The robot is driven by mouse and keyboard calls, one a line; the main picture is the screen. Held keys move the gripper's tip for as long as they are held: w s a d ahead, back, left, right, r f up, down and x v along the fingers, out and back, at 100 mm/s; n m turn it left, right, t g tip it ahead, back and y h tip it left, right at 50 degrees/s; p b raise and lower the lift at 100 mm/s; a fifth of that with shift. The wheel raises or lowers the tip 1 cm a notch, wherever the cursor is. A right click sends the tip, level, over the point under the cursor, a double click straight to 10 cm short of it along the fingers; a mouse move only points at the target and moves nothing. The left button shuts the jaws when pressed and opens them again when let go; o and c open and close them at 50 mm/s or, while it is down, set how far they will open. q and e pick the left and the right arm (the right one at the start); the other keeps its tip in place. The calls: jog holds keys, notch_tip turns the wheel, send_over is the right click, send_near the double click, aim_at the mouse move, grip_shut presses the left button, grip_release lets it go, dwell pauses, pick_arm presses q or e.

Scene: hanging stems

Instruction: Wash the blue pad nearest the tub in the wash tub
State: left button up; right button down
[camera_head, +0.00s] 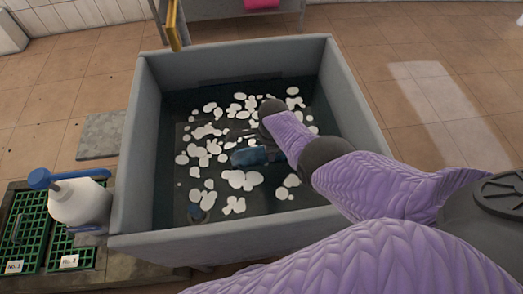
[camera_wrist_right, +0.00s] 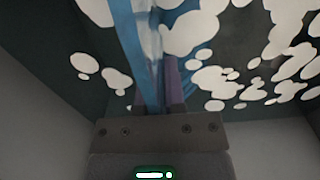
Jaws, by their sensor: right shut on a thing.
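The grey wash tub (camera_head: 240,222) stands in the middle of the head view, with dark water and white foam patches inside. My right arm reaches over its right side into it. My right gripper (camera_head: 272,153) is down among the foam, shut on a blue pad (camera_head: 247,157). In the right wrist view the blue pad (camera_wrist_right: 138,45) stretches away from the jaws (camera_wrist_right: 160,105), with foam around it. The fingertips are partly hidden by the pad and arm. My left gripper is not in view.
A white bottle (camera_head: 80,203) with a blue top stands left of the tub. Green numbered trays (camera_head: 27,225) lie beside it. A pink item (camera_head: 262,4) lies on a grey surface behind.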

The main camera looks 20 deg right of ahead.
jog(key=d, duration=0.3)
jog(key=shift+s, duration=0.4)
jog(key=a, duration=0.2)
jog(key=w+a, duration=0.1)
jog(key=a, duration=0.1)
jog(key=a+b, duration=0.1)
jog(key=a, duration=0.1)
jog(key=shift+w+f, duration=0.15)
jog(key=shift+w, duration=0.1)
jog(key=shift+w+a, duration=0.1)
jog(key=shift+a, duration=0.3)
pick_arm(q)
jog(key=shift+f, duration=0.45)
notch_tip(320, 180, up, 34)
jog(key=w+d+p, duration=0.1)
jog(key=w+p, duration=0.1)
jog(key=p, duration=3.2)
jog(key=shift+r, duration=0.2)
pick_arm(e)
notch_tip(320, 180, up, 36)
jog(key=shift+r, duration=0.2)
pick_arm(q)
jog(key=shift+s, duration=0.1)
